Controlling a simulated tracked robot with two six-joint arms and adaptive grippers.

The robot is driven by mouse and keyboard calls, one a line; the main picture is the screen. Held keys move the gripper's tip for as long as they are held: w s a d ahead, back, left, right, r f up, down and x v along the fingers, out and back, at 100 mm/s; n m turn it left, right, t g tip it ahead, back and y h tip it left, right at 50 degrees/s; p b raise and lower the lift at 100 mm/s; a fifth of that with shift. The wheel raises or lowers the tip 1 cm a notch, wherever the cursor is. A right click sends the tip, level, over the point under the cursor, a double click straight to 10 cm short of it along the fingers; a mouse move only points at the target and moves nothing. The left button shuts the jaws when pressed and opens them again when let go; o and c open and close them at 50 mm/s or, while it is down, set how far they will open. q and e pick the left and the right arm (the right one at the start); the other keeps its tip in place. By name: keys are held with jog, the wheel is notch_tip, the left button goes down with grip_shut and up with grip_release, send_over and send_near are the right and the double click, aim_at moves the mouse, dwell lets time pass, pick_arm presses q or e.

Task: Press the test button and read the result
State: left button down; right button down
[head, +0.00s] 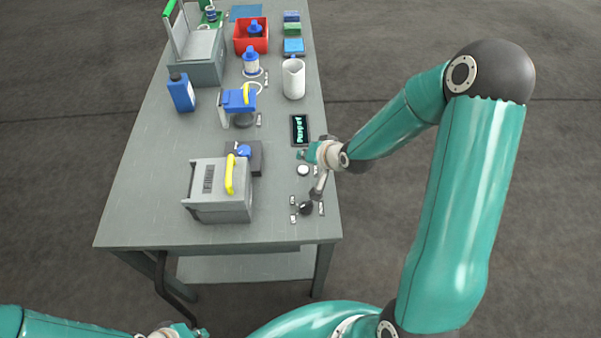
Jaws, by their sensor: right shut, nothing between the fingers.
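A round white button (303,170) sits near the right edge of the grey workbench (140,205). Just beyond it lies a small black display (300,131) with green lettering turned sideways. The word seems to begin with "Pu", but I cannot read it surely. My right gripper (309,153) is shut and empty, between the display and the button, close to the button; I cannot tell whether it touches anything. My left gripper (187,331) is at the bottom edge of the picture, away from the bench, and its fingers do not show clearly.
A lever with a black knob (306,208) stands nearer than the button. A grey box with a yellow handle (217,203) is to its left. A white cup (293,79), blue bottle (181,93) and red bin (243,44) stand farther back. The bench's front left is clear.

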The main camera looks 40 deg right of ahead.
aim_at(303, 170)
jog(key=shift+f+b, duration=1)
jog(key=shift+f, duration=0.35)
dwell(0.3)
jog(key=shift+s+f+b, duration=0.1)
jog(key=shift+f+b, duration=0.2)
jog(key=shift+b, duration=0.3)
jog(key=shift+f+b, duration=0.4)
jog(key=shift+b, duration=0.1)
dwell(0.6)
dwell(0.3)
jog(key=shift+r+p, duration=0.45)
jog(key=shift+r, duration=0.35)
jog(key=shift+r, duration=0.1)
